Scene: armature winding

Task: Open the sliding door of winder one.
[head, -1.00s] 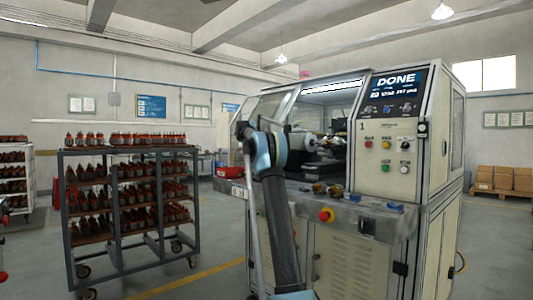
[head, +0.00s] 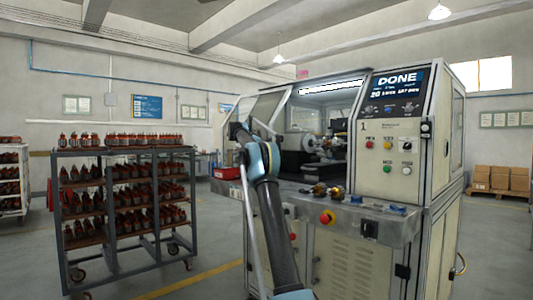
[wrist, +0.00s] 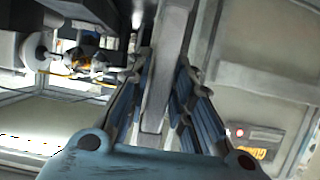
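Winder one (head: 345,240) is the cream machine at the right in the head view, with a "1" on its panel and a lit "DONE" display (head: 398,91). Its front shows a wide opening onto the spindle, with slanted glazed frames (head: 268,104) at the left. My gripper (wrist: 165,70) is at that left side; my arm hides it in the head view. In the wrist view, a straight grey bar (wrist: 166,50), seemingly the sliding door's handle, runs between the two fingers. Both fingers lie close against it and appear shut on it.
A rack of armatures (head: 125,210) stands on the floor left of the winder. A ledge (head: 340,214) below the opening carries small parts and a red stop button (head: 327,217). Floor between rack and winder is clear. Boxes (head: 500,178) stand at the far right.

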